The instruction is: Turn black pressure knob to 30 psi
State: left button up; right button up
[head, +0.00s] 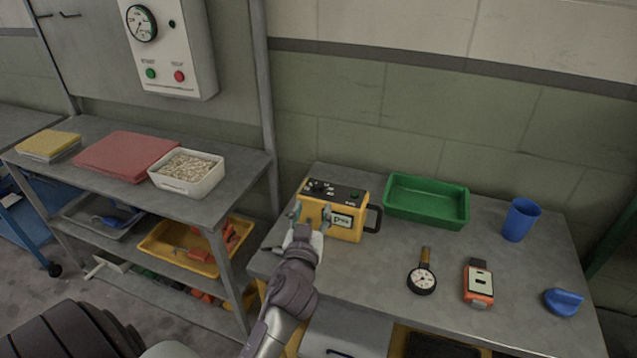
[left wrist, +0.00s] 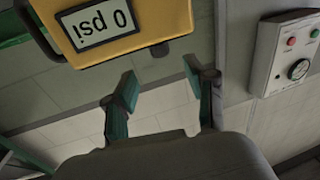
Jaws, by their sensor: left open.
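A yellow pressure unit (head: 347,230) with a dark top panel and a black side handle stands on the right bench. A dark stub (left wrist: 160,49), perhaps the black knob, sticks out from the unit's top edge there. My left gripper (head: 312,211) is open at the unit's front left, its teal fingers apart. In the left wrist view the gap between the fingers (left wrist: 160,83) is empty. My right gripper is not in view.
A green tray (head: 427,211), blue cup (head: 520,219), round gauge (head: 422,280), orange handheld meter (head: 478,284) and blue object (head: 563,302) stand on the right bench (head: 520,325). The left bench holds a white bin (head: 188,184). A wall gauge box (head: 185,85) hangs above.

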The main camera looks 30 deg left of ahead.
aim_at(317, 189)
pick_arm(q)
jog(key=p+x, duration=0.1)
jog(key=x, duration=0.8)
jog(key=shift+w+a+f, duration=0.1)
jog(key=shift+w+a, duration=0.05)
jog(key=shift+w, duration=0.1)
grip_shut()
jog(key=shift+p, duration=0.3)
